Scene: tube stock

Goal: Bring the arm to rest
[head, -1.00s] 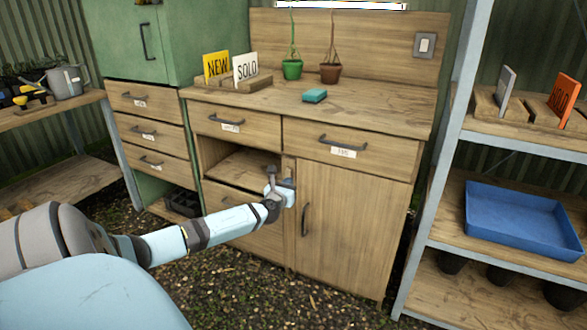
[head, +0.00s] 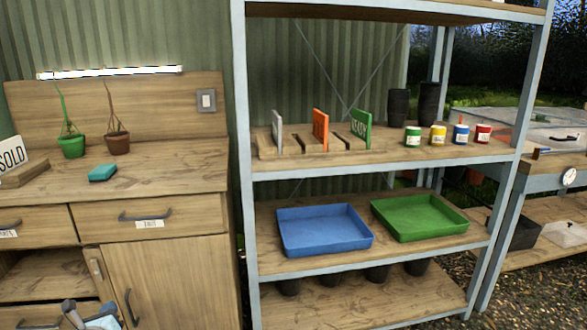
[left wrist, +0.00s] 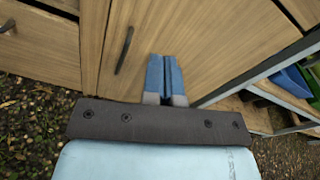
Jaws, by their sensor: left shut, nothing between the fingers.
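My left gripper shows in the left wrist view (left wrist: 165,80) with its two blue fingers together and nothing between them. It points at the wooden door of the cabinet (left wrist: 200,40), to the right of a dark vertical handle (left wrist: 125,50). I cannot tell whether the fingertips touch the door. In the head view only part of my left arm's end (head: 90,318) shows at the bottom left, in front of the cabinet (head: 180,270). My right gripper is in neither view.
A metal-framed shelf (head: 370,165) stands right of the cabinet, with a blue tray (head: 322,232), a green tray (head: 420,217), upright signs and several small paint pots. A turquoise sponge (head: 103,173) lies on the cabinet top. Gravel ground (left wrist: 40,120) is clear in front.

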